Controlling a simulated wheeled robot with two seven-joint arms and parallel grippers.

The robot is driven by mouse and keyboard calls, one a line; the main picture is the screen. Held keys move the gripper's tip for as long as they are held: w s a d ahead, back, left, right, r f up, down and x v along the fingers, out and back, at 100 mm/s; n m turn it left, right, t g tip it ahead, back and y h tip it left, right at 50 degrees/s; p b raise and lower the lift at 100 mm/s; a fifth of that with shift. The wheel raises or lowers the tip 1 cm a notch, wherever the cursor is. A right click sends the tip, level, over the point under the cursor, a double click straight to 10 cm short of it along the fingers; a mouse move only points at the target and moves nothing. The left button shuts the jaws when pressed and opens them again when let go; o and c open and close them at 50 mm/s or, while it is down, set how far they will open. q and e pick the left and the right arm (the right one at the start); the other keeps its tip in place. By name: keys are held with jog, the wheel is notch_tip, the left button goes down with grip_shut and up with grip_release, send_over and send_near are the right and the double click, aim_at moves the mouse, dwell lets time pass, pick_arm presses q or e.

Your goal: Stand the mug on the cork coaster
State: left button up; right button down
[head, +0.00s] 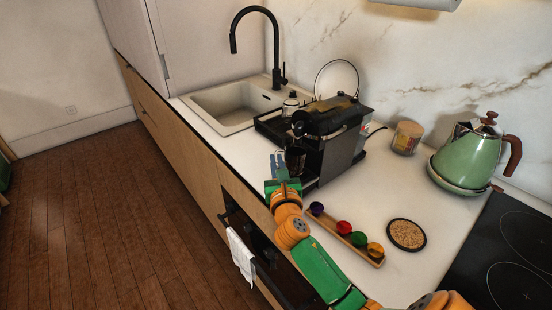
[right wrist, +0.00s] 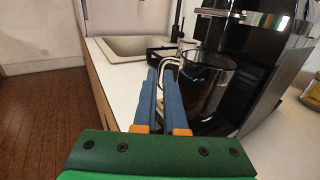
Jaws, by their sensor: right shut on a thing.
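The mug (right wrist: 208,85) is dark and glassy and stands upright under the front of the black coffee machine. In the head view the mug (head: 295,160) is small and partly hidden by the machine and my gripper. My right gripper (head: 279,162) is at the mug's left side. In the right wrist view its blue fingers (right wrist: 165,85) are shut on the mug's pale handle. The cork coaster (head: 406,235), round with a dark rim, lies bare on the white counter to the right. My left gripper is out of view.
The coffee machine (head: 332,135) stands beside the mug. A wooden tray of several coloured capsules (head: 344,227) lies between machine and coaster. A green kettle (head: 467,155), a candle jar (head: 407,138) and a black hob (head: 505,250) are to the right. The sink (head: 235,105) is behind.

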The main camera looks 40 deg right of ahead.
jog(key=b+v, duration=0.2)
jog(key=v, duration=1.3)
jog(key=shift+s, duration=0.4)
jog(key=shift+a, duration=0.15)
jog(key=shift+r, duration=0.1)
